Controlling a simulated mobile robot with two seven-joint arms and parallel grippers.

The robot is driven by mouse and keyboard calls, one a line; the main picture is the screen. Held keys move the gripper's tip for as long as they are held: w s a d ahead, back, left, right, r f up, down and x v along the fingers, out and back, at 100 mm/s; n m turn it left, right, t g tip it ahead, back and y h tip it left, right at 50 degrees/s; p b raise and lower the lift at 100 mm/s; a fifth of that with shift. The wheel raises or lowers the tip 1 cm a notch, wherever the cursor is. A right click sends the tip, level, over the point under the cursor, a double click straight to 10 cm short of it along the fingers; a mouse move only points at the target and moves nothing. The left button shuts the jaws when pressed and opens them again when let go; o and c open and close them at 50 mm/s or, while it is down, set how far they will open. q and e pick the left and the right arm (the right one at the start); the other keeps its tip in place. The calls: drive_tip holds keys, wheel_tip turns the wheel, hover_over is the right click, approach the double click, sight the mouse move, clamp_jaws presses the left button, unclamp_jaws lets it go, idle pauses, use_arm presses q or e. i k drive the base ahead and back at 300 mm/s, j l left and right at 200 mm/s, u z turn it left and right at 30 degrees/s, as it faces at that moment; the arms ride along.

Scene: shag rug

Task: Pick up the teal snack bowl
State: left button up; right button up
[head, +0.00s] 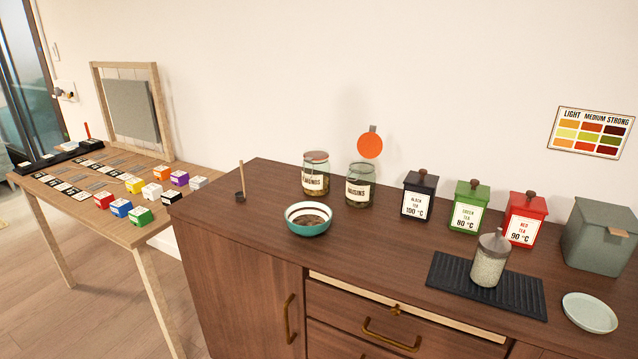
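The teal snack bowl (308,226) stands upright on the dark wood cabinet top, left of the middle and near the front edge. It has a white inner rim and a teal outside, with something brown inside that I cannot make out clearly. Neither of my grippers shows in the head view, and nothing touches the bowl.
Behind the bowl stand an almonds jar (316,177) and a raisins jar (360,186).

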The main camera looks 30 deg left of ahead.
sight(305, 218)
drive_tip(key=i+j, duration=0.1)
drive_tip(key=j, duration=1.2)
drive_tip(key=i+j, duration=0.15)
drive_tip(key=j, duration=0.5)
